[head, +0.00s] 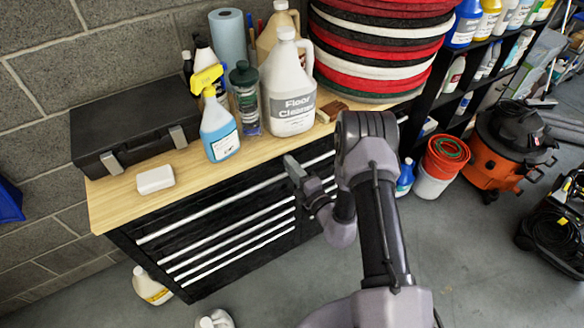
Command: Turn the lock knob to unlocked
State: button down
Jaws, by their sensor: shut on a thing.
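The black drawer cabinet (131,246) with a wooden top stands against the block wall. Its front has several drawers with long silver handles. My gripper (295,168) is at the upper right part of the cabinet front, just below the edge of the wooden top. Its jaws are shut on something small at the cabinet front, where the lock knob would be. The knob itself is hidden by the fingers, so I cannot tell which way it points.
A black case (130,118), a white block (155,179), a blue spray bottle (219,130) and a floor cleaner jug (289,90) stand on the wooden top. Stacked red, black and white pads (375,50) are at the right. An orange vacuum (500,150) stands on the floor.

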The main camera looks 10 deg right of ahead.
jog(key=c, duration=1.1)
grip_release()
jog(key=shift+s, duration=0.1)
